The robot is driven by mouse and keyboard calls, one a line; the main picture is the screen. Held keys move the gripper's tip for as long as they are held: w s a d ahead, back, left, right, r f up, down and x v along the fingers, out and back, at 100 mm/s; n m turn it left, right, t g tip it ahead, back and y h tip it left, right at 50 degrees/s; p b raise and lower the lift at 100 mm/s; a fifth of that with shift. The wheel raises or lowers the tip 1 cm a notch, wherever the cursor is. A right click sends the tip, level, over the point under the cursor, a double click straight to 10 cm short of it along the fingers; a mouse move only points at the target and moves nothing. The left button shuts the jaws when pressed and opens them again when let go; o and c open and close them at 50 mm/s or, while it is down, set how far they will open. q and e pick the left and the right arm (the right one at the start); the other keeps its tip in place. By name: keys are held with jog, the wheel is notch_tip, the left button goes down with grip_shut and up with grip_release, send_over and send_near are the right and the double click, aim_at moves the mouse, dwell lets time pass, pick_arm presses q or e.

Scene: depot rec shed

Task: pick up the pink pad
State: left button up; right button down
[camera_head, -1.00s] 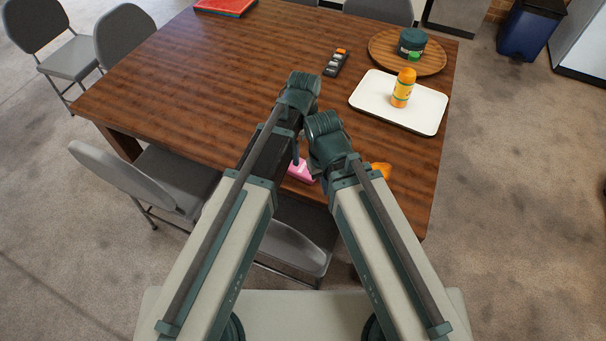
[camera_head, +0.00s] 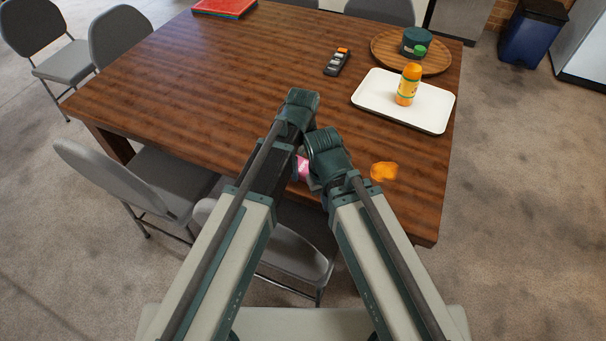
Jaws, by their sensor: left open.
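The pink pad (camera_head: 304,168) lies near the front edge of the brown table. Only a small part of it shows between my two arms; the rest is hidden behind them. My left gripper (camera_head: 295,168) is open, at the left side of the visible pink part and mostly covered by my left arm. I cannot tell whether it touches the pad. My right gripper is hidden behind my right arm.
An orange item (camera_head: 383,171) lies on the table (camera_head: 210,75) right of my arms. A white tray (camera_head: 432,118) holds an orange bottle (camera_head: 408,85). A remote (camera_head: 337,62) and a round wooden board (camera_head: 384,50) with a dark green container (camera_head: 416,40) are further back.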

pick_arm(q)
jog(key=shift+f+b, duration=0.4)
jog(key=shift+f, duration=0.5)
pick_arm(e)
jog(key=shift+f, duration=0.85)
pick_arm(q)
jog(key=shift+r, duration=0.1)
jog(key=c, duration=1.2)
jog(key=shift+c, duration=0.2)
jog(key=shift+r, duration=0.15)
pick_arm(e)
jog(key=shift+r, duration=0.2)
